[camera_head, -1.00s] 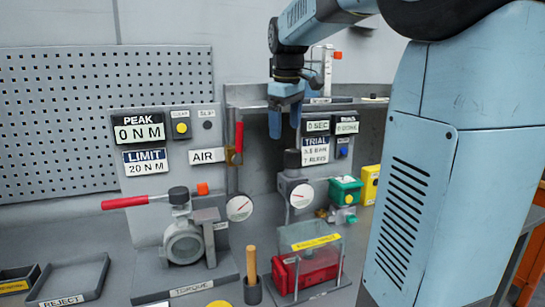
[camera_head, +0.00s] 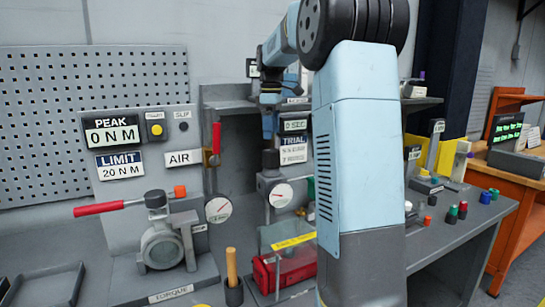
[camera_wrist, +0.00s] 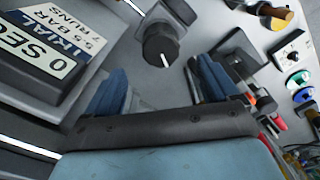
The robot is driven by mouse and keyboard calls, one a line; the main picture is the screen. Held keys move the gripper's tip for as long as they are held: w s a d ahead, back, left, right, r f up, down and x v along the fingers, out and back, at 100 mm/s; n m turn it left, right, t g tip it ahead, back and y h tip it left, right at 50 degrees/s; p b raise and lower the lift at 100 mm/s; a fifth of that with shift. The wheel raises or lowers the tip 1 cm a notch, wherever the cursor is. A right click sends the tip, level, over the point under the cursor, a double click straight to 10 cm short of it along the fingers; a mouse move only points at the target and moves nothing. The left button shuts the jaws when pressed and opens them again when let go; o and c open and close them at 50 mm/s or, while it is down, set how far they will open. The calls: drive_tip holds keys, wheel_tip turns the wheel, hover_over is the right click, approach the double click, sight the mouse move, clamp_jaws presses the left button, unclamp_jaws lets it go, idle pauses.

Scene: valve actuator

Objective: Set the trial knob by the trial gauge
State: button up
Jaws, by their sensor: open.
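The trial knob (camera_head: 270,158) is a dark round knob on top of the grey trial fixture. In the wrist view the trial knob (camera_wrist: 161,45) has a white line on its face and sits beyond the fingertips, roughly between them, untouched. The trial gauge (camera_head: 281,195) is a white dial with a reddish needle, just below the knob. The TRIAL placard (camera_head: 293,152) is right of the knob, partly behind my arm; its text also shows in the wrist view. My gripper (camera_head: 268,130) is open and empty just above the knob; its blue fingers (camera_wrist: 162,72) stand apart.
A "0 SEC" display (camera_head: 295,125) is close to my gripper's right. A second gauge (camera_head: 218,209), a red lever (camera_head: 216,137) and the torque fixture (camera_head: 162,245) stand to the left. A red box (camera_head: 290,268) sits below. My arm hides the bench right of the trial gauge.

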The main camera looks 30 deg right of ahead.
sight(271, 150)
wheel_tip(271, 150, down, 9)
drive_tip(key=shift+f, duration=0.2)
idle(0.4)
